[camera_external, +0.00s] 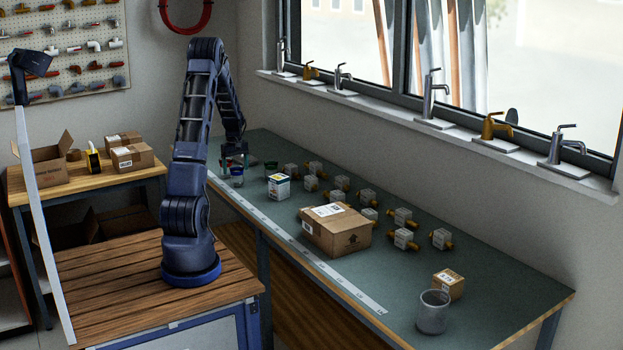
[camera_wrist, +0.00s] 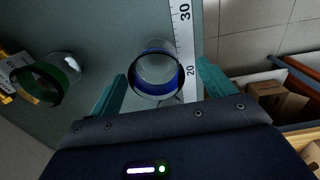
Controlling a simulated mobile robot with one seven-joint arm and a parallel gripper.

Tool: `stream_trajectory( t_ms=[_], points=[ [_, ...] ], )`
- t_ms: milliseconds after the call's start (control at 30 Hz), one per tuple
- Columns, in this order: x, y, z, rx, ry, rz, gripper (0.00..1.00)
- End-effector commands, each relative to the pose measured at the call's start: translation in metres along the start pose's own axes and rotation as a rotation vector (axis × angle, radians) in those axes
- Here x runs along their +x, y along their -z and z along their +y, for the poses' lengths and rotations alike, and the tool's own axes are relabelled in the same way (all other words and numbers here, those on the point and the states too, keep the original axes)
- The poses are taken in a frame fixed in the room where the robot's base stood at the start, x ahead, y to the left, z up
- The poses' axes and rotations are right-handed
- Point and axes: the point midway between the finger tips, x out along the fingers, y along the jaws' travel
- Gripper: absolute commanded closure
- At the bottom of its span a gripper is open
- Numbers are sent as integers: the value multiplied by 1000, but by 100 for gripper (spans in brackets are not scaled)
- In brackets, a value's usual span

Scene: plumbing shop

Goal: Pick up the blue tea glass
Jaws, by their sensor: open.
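The blue tea glass (camera_external: 237,177) stands near the far left end of the long workbench, beside the ruler strip. In the wrist view this clear glass with a blue band (camera_wrist: 157,76) lies between the two teal fingers of my gripper (camera_wrist: 160,88). My gripper (camera_external: 233,162) is open, low over the bench at the glass, and its fingers show on both sides of it with nothing gripped. In the external view the fingers are small and partly hard to make out.
A green-banded glass (camera_wrist: 50,82) stands close by on the left in the wrist view. A small white box (camera_external: 279,187), several boxed brass fittings (camera_external: 340,183), a large cardboard box (camera_external: 336,230) and a clear cup (camera_external: 433,312) stand along the bench. The ruler strip (camera_external: 290,238) follows the front edge.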

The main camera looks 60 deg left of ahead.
Motion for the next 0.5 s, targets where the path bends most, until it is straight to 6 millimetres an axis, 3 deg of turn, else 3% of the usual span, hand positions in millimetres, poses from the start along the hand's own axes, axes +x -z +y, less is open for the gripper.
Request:
stream_trajectory(
  t_ms=[300, 500],
  points=[
    [41, 0, 4, 0, 2, -2, 18],
    [46, 0, 4, 1, 1, -1, 18]
  ],
)
